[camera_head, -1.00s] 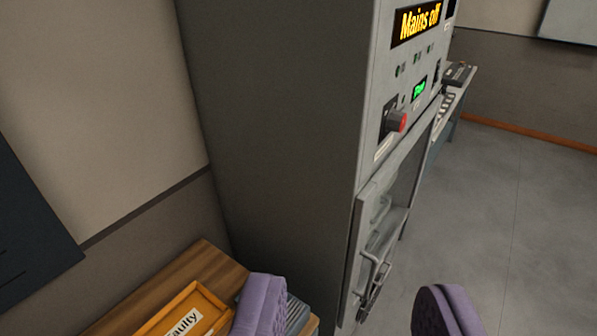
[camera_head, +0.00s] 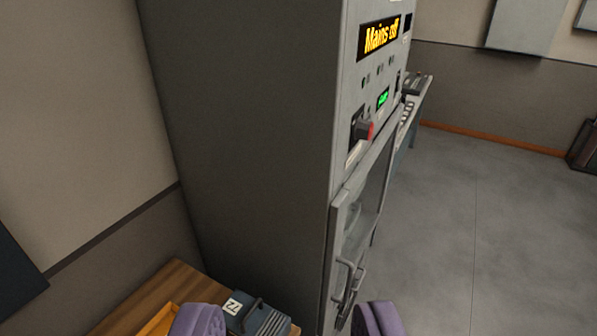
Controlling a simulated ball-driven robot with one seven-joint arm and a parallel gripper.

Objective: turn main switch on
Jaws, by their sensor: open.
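The main switch is a red-tipped knob (camera_head: 366,130) on the front of a tall grey cabinet (camera_head: 240,130). Above it an amber display (camera_head: 380,38) reads "Mains off", and a small green display (camera_head: 382,99) is lit. I see the cabinet's front at a steep angle. My gripper (camera_head: 288,322) shows as two purple fingers at the bottom edge, apart and with nothing between them. It is well below the switch in the picture and not touching it.
A wooden table (camera_head: 165,285) at the lower left holds an orange tray (camera_head: 160,318) and a dark blue box (camera_head: 255,312). The cabinet's lower door has a metal handle (camera_head: 350,278). A console (camera_head: 412,95) stands beyond. Grey floor (camera_head: 470,230) is clear at right.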

